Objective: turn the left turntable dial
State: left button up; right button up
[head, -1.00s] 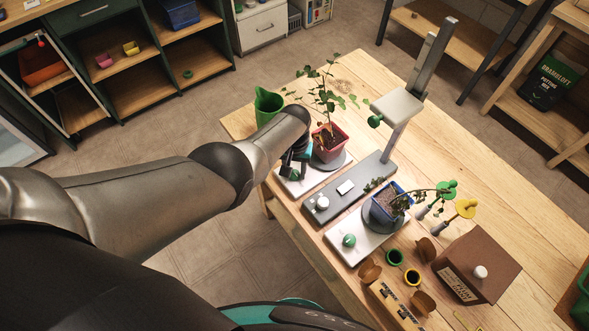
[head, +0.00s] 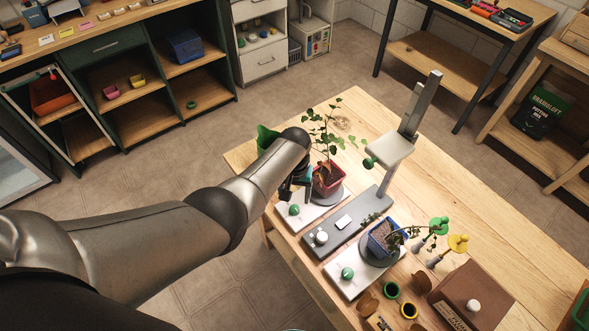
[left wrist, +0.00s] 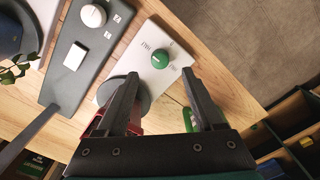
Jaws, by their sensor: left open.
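The left turntable has a white base (head: 316,214) with a green dial (head: 294,209) at its near end. In the left wrist view the green dial (left wrist: 160,58) shows a pale pointer line and sits just beyond the fingertips, roughly between them. A red pot (head: 328,181) with a leafy plant stands on this turntable's grey disc. My left gripper (head: 293,194) is above the base, close to the dial and beside the red pot. In the left wrist view my left gripper (left wrist: 160,76) is open with nothing between its fingers. My right gripper is not in view.
A grey stand (head: 348,231) with a white knob (head: 320,237) and an upright post is beside the left turntable. The right turntable's green dial (head: 347,273) and blue pot (head: 383,240) are beyond it. A green jug (head: 266,139) stands behind my wrist.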

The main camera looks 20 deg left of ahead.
aim_at(294, 208)
pick_arm(q)
notch_tip(294, 208, up, 9)
jog(key=p, duration=0.3)
dwell(0.5)
jog(key=s+a+r+m+t, duration=0.2)
jog(key=s+r, duration=0.3)
jog(key=s, duration=0.7)
jog(key=s+a+r+m+t, duration=0.15)
jog(key=s+r, duration=0.35)
jog(key=s, duration=0.6)
notch_tip(294, 208, down, 34)
jog(key=s+f+g+b, duration=0.1)
jog(key=s+b, duration=0.1)
jog(key=b, duration=1)
jog(key=s+a+f+b, duration=0.1)
jog(key=s+f+b, duration=0.4)
jog(key=s+f, duration=0.3)
jog(key=s+a+f+g+b, duration=0.1)
jog(key=s+f+b, duration=0.4)
jog(key=f, duration=1)
jog(key=s+a, duration=0.1)
jog(key=s, duration=0.1)
jog(key=shift+s+a+f+b, duration=0.15)
jog(key=shift+s+f+b, duration=0.15)
jog(key=shift+s+f, duration=0.1)
